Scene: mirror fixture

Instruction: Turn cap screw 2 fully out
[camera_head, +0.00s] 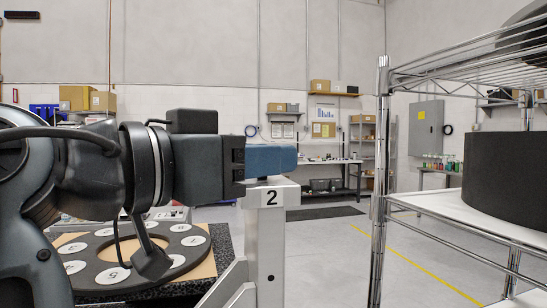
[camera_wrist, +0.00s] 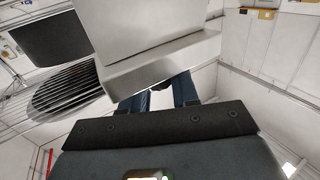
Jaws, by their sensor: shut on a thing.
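A light grey post (camera_head: 270,248) with a plate marked 2 stands in the middle of the head view. My gripper (camera_head: 280,158) reaches in level from the left, its blue fingers right above the top of this post. In the wrist view the two blue fingers (camera_wrist: 160,92) stand on either side of a small dark piece under the bright metal block (camera_wrist: 165,68). My gripper is shut on this piece, which I take to be cap screw 2. Its head is mostly hidden by the fingers, and its thread cannot be seen.
A dark ring with numbered white discs (camera_head: 75,267) lies on a bench at the lower left, under my arm. A wire shelf rack (camera_head: 380,180) with a large black cylinder (camera_head: 507,175) stands at the right. Open floor (camera_head: 340,260) lies between post and rack.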

